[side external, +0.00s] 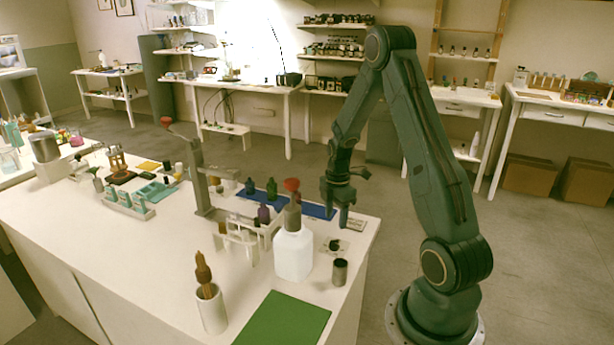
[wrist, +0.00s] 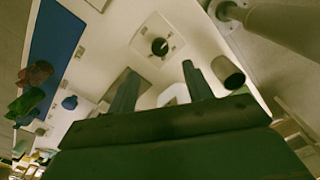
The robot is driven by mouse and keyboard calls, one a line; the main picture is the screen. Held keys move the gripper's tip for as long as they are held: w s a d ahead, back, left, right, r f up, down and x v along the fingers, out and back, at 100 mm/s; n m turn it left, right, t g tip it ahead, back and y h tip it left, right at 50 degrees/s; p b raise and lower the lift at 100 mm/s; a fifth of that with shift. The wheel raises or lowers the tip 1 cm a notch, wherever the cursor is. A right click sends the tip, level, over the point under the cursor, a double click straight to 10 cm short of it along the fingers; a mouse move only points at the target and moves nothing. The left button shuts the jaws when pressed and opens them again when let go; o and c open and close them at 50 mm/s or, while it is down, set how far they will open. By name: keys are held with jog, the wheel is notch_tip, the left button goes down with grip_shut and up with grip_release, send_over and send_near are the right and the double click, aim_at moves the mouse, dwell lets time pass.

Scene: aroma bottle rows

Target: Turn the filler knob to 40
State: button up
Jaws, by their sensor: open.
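A small dark round knob (side external: 335,245) sits on a pale square plate near the right edge of the white table. In the wrist view the dark knob (wrist: 159,46) shows at the centre of a pale ring on its plate, just beyond my fingertips. I cannot read any numbers or pointer on it. My gripper (side external: 337,212) points down above the knob and stands clear of it. In the wrist view my gripper (wrist: 158,78) has its two fingers apart, with nothing held between them.
A dark tin (side external: 340,272) stands close in front of the knob. A white bottle (side external: 293,252) with a red-topped nozzle stands left. Behind is a blue mat (side external: 318,210) with small bottles. A green mat (side external: 283,322) lies in front; a grey stand (side external: 200,180) rises farther left.

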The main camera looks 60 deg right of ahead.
aim_at(334, 243)
jog(key=shift+f, duration=4.65)
jog(key=c, duration=1)
